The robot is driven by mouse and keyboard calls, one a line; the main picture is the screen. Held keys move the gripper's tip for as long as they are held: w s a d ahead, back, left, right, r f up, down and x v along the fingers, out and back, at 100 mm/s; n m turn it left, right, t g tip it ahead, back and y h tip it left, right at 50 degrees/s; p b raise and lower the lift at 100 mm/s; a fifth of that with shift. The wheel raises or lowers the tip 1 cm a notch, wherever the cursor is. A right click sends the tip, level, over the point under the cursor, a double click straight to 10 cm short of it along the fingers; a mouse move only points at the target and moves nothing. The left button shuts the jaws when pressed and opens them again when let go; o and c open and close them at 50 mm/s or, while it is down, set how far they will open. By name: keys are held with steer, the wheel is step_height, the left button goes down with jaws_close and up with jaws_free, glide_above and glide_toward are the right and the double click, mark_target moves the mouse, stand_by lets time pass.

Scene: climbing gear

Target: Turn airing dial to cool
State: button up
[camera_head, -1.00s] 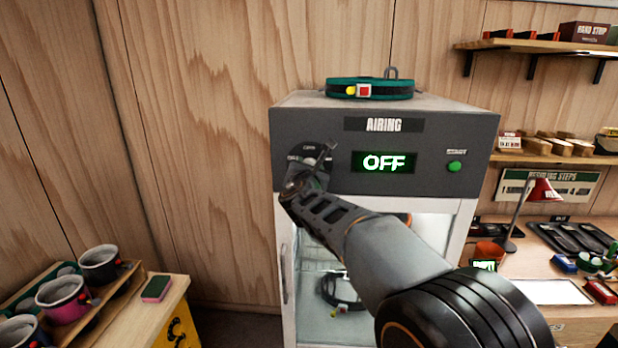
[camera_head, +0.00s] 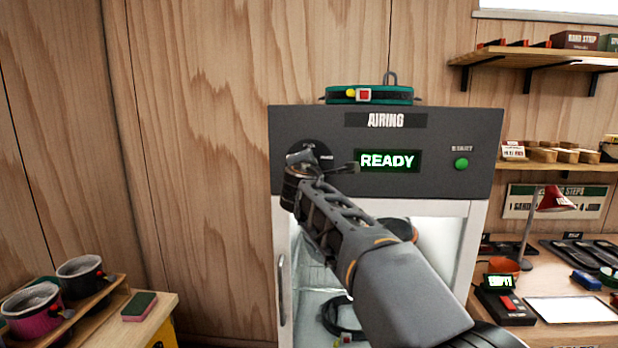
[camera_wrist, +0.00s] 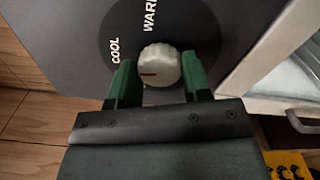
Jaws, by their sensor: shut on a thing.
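The airing dial is a pale grey knob (camera_wrist: 158,66) with a red line, on a dark round plate. In the wrist view the line points left, near the word COOL, with WARM above. My gripper (camera_wrist: 160,72) has its green fingers on both sides of the knob and is shut on it. In the head view my gripper (camera_head: 302,166) covers most of the dial plate (camera_head: 318,148). The grey airing cabinet (camera_head: 450,130) has a lit display (camera_head: 387,161) reading READY.
A green button (camera_head: 461,164) is right of the display. A teal-and-black ring-shaped item (camera_head: 370,96) lies on the cabinet top. A work desk (camera_head: 540,335) with a lamp stands at the right.

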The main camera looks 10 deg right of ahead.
steer(key=shift+m+b, duration=0.55)
steer(key=shift+m, duration=0.25)
steer(key=o, duration=0.9)
steer(key=shift+o, duration=0.2)
steer(key=shift+s, duration=0.15)
steer(key=b+v, duration=0.3)
steer(key=v, duration=1)
steer(key=shift+s+b, duration=0.25)
steer(key=shift+b, duration=0.15)
steer(key=shift+a, duration=0.1)
